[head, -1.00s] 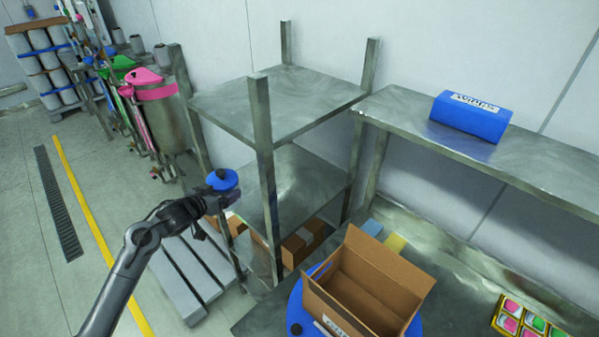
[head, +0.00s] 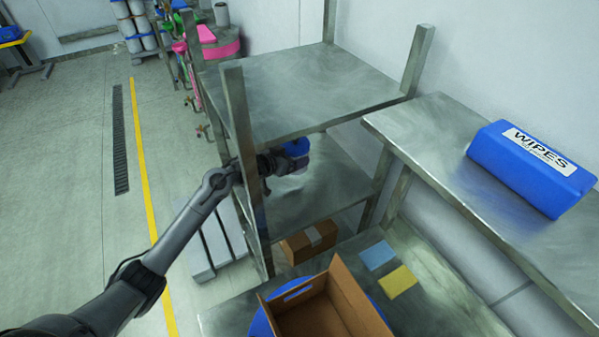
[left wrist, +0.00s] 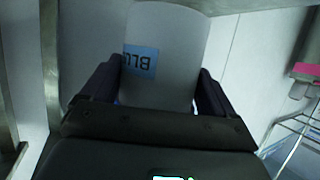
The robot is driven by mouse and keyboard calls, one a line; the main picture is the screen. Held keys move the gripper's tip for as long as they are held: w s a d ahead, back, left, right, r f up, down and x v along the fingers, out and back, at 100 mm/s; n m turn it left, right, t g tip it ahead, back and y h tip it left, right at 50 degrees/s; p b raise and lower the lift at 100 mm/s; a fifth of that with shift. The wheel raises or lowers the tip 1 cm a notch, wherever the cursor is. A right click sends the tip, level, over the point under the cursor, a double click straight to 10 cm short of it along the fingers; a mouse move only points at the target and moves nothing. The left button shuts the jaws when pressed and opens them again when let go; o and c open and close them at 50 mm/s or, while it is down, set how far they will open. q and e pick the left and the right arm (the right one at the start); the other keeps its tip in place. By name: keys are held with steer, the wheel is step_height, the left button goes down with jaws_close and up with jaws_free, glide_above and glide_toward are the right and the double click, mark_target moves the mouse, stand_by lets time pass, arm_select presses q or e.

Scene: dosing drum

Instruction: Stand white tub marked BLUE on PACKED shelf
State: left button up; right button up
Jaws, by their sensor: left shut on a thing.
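My left gripper (head: 272,165) is inside the metal rack, between its top shelf and the shelf below. In the left wrist view the left gripper (left wrist: 158,90) is shut on the white tub (left wrist: 180,45), which carries a blue label reading BLU, upside down in that view. The tub's blue lid (head: 296,147) shows in the head view just under the front edge of the top shelf. The middle shelf (head: 330,185) is bare below the tub. I cannot tell whether the tub touches it. No PACKED marking can be read. My right gripper is not in view.
A rack post (head: 240,150) stands close in front of my left arm. A small carton (head: 308,242) sits on the lower level. An open carton (head: 335,310) stands on the bench. A blue WIPES box (head: 530,168) lies on the right shelf. The top shelf (head: 300,85) is empty.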

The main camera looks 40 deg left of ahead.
arm_select(q)
step_height(320, 180, down, 4)
steer(key=shift+s+r, duration=0.1)
steer(key=shift+s, duration=0.05)
steer(key=shift+f+b, duration=0.4)
steer(key=shift+f, duration=1.6)
steer(key=shift+f, duration=0.1)
steer(key=shift+f, duration=0.1)
steer(key=o, duration=0.8)
